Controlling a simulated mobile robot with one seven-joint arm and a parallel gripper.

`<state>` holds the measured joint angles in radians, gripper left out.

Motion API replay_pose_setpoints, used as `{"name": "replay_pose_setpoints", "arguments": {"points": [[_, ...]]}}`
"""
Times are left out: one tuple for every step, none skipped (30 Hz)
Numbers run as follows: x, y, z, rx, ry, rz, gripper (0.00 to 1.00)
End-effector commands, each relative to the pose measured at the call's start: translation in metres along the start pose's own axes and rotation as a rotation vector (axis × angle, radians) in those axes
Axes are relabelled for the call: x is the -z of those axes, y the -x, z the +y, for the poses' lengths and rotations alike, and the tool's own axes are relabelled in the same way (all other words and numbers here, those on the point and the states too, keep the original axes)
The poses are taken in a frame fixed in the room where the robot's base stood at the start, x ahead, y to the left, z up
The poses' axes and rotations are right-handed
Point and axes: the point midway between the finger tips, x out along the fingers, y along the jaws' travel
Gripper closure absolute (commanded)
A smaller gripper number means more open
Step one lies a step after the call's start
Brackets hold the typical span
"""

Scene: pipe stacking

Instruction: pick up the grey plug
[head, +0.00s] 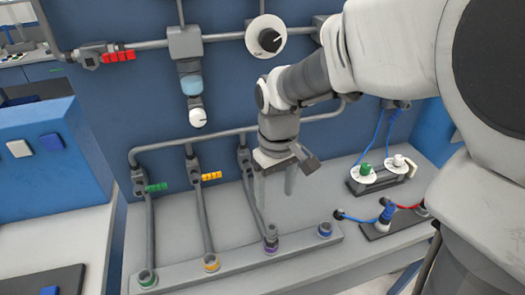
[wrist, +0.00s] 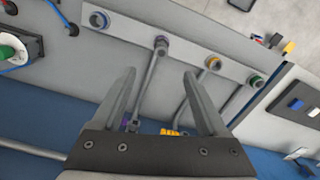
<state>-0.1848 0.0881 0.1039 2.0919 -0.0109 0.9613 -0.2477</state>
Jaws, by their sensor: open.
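A short grey piece (head: 271,231), which looks like the grey plug, stands upright at the purple-ringed socket on the grey bench strip. I cannot tell whether it is separate from the pipe behind it. In the wrist view the grey piece (wrist: 162,43) shows beyond the fingertips, roughly centred between them. My gripper (head: 275,198) points down with its fingers apart and nothing between them. It hangs above the bench, just behind and above the purple socket, apart from the grey piece.
The grey strip (head: 178,275) also carries green, yellow and blue-ringed sockets. Grey pipes run from it up the blue wall panel (head: 120,100), with coloured valve handles. A cable fixture (head: 385,222) and a box with knobs (head: 378,175) stand to the right.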

Motion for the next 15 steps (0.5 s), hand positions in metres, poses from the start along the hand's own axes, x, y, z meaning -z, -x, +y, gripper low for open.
{"name": "replay_pose_setpoints", "arguments": {"points": [[-0.001,-0.013,-0.001,0.002,0.000,-0.007,0.24],[-0.001,-0.019,-0.001,0.002,0.000,-0.006,0.24],[-0.001,-0.029,-0.001,0.002,0.000,-0.006,0.24],[-0.002,-0.036,-0.001,0.002,0.000,-0.008,0.24],[-0.001,-0.042,-0.001,0.002,0.000,-0.006,0.24],[-0.001,-0.051,-0.001,0.002,0.001,-0.007,0.24],[-0.001,-0.058,-0.001,0.002,0.001,-0.007,0.24],[-0.002,-0.064,-0.001,0.002,0.001,-0.007,0.24],[-0.001,-0.073,-0.001,0.002,0.002,-0.007,0.24],[-0.001,-0.079,-0.001,0.001,0.002,-0.006,0.24],[-0.001,-0.084,-0.001,0.001,0.002,-0.006,0.24],[-0.001,-0.091,-0.001,0.001,0.002,-0.005,0.24],[-0.001,-0.095,-0.001,0.001,0.002,-0.006,0.24],[-0.001,-0.099,-0.001,0.001,0.001,-0.004,0.24],[-0.001,-0.103,-0.001,0.000,0.001,-0.003,0.24]]}}
